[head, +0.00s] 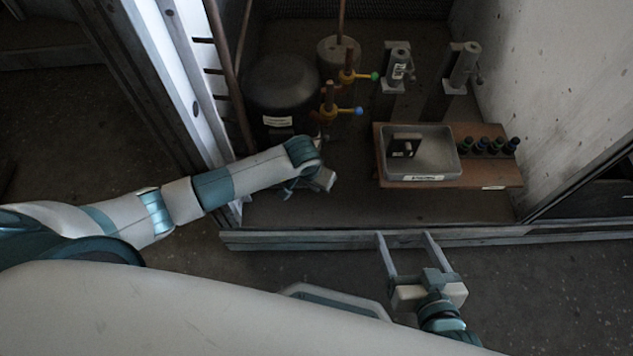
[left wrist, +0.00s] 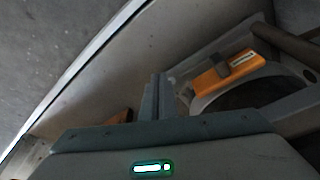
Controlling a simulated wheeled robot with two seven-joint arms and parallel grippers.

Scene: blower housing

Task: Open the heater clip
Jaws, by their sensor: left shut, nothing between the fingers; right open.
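In the left wrist view an orange block (left wrist: 228,72) with a pale label lies along a grey part with a round opening. A dark grey clip (left wrist: 236,65) crosses the block; I cannot tell clearly whether it is latched. My left gripper shows in the left wrist view (left wrist: 158,80) with its fingers together and nothing between them. The orange block is to the right of the fingertips, apart from them. In the head view my left gripper (head: 290,190) is low in front of the black tank, partly hidden by its wrist. My right gripper (head: 404,238) is open and empty at the front ledge.
A grey tray (head: 440,150) holding a dark block sits on a brown board (head: 500,175) beside several dark capped items. A metal ledge (head: 330,240) runs along the front.

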